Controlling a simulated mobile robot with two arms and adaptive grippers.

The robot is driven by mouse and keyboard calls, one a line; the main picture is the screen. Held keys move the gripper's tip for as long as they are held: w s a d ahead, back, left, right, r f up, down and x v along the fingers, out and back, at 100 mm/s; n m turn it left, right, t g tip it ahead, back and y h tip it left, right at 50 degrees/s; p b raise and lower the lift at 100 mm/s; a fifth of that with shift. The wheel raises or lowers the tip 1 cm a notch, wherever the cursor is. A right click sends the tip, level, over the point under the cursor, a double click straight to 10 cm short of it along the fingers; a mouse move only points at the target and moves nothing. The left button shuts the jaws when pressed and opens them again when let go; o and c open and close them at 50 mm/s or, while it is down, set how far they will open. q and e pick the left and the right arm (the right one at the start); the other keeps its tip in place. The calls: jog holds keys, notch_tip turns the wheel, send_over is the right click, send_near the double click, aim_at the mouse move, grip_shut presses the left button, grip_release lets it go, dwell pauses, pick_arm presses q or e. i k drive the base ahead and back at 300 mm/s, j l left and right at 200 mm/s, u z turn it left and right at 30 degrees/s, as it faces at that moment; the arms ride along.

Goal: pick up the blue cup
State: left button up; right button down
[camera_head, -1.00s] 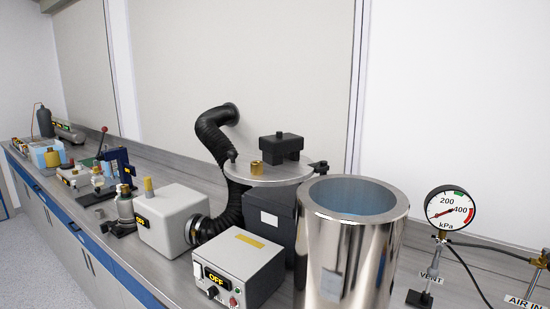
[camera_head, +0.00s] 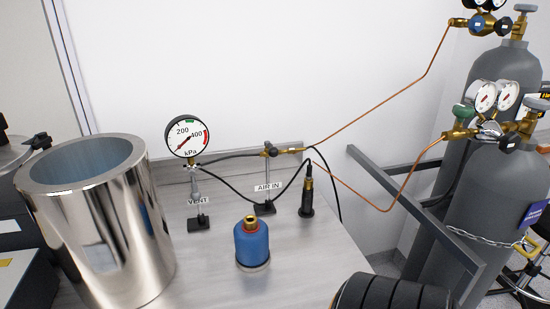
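A small blue vessel with a brass fitting on top (camera_head: 252,243) stands upright on the grey bench, right of the big steel cylinder. It is the only blue cup-like thing I see on the bench.
A large open shiny steel cylinder (camera_head: 105,225) stands at left. Behind the blue vessel are a pressure gauge (camera_head: 187,138), an AIR IN stand (camera_head: 266,207), a black-based brass fitting (camera_head: 307,196) and hoses. Grey gas cylinders (camera_head: 490,215) stand behind a rail at right. A black ribbed rounded thing (camera_head: 392,293) shows at the bottom edge.

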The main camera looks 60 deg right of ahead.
aim_at(252, 254)
jog(key=z, duration=1.65)
